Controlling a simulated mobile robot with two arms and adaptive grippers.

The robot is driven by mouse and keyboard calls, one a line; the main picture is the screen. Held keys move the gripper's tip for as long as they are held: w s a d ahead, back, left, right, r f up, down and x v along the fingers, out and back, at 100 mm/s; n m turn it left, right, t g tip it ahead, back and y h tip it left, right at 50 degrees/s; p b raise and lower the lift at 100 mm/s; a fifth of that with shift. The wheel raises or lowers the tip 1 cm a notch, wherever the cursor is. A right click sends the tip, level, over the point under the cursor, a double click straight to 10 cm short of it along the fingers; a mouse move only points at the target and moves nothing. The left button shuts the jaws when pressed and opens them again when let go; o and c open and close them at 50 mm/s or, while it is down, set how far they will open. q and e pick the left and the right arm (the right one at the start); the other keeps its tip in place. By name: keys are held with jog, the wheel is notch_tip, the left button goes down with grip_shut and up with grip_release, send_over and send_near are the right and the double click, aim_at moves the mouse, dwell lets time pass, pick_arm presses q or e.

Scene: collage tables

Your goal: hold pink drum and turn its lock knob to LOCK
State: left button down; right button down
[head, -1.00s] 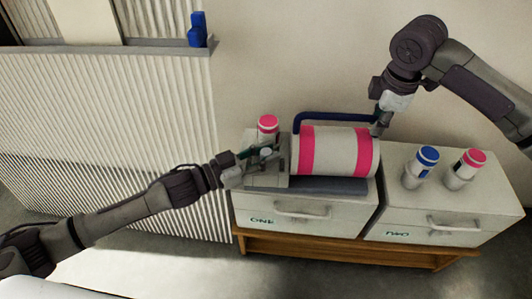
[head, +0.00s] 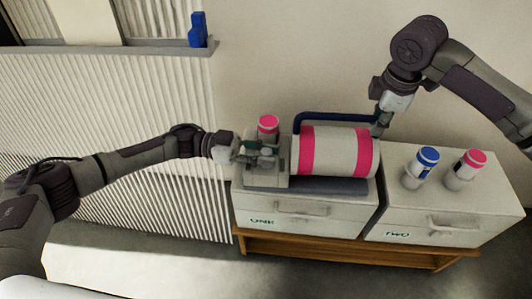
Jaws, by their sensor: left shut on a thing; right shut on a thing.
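The pink drum (head: 335,152), white with two pink bands, lies on its side in a grey cradle (head: 330,185) on top of the cabinet marked ONE. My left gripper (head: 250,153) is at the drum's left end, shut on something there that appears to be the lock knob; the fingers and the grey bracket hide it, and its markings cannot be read. My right gripper (head: 379,128) points down at the drum's upper right edge. It is shut on a part there, apparently the drum or the end of the blue handle (head: 335,117); the contact is small.
A pink-capped bottle (head: 268,127) stands just behind my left gripper. A blue-capped bottle (head: 421,168) and another pink-capped bottle (head: 466,169) stand on the cabinet marked TWO (head: 440,212). A blue object (head: 197,31) sits on the ledge at upper left.

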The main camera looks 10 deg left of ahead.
jog(key=shift+a, duration=0.15)
dwell(0.3)
pick_arm(q)
jog(key=c, duration=0.9)
grip_release()
pick_arm(e)
jog(key=c, duration=1)
grip_release()
pick_arm(q)
jog(key=a, duration=0.4)
jog(key=w+a, duration=0.1)
jog(key=a, duration=0.7)
jog(key=shift+w, duration=0.15)
pick_arm(e)
jog(key=shift+o, duration=0.2)
jog(key=shift+r, duration=0.1)
notch_tip(320, 180, up, 12)
jog(key=s, duration=0.2)
